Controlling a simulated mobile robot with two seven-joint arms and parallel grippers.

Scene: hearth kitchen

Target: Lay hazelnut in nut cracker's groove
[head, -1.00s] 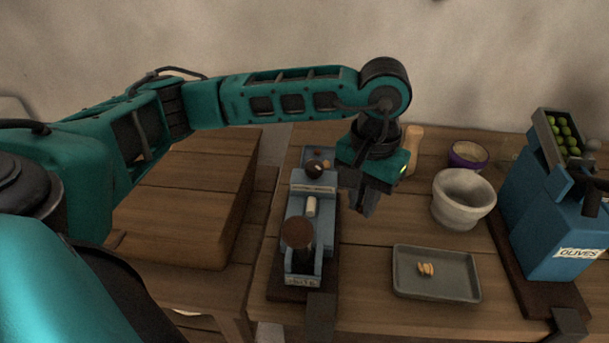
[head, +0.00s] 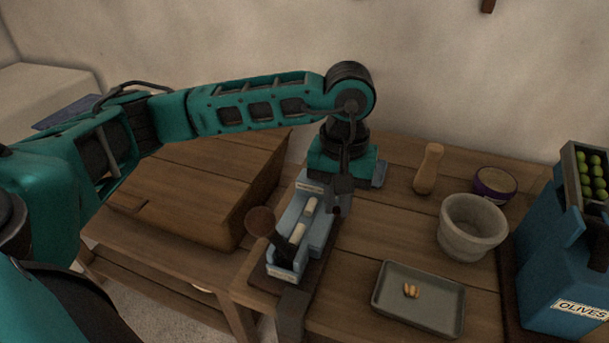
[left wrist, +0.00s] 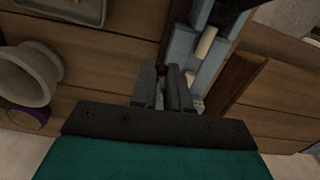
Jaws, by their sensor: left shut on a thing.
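The nut cracker (head: 318,237) is a long blue body on a dark board, with cream rollers (head: 310,205) along its middle and a brown-knobbed lever (head: 260,220) at its near end. My left gripper (head: 341,197) points down beside the cracker's far right part. Its fingers are nearly together in the left wrist view (left wrist: 166,82). A small dark brown thing, apparently the hazelnut (left wrist: 160,70), shows at the fingertips. The fingers partly hide it. The cracker also shows in the left wrist view (left wrist: 207,70), just beyond the fingers. Contact between nut and cracker cannot be told.
A grey tray (head: 387,302) with nut pieces (head: 411,290) lies to the right.

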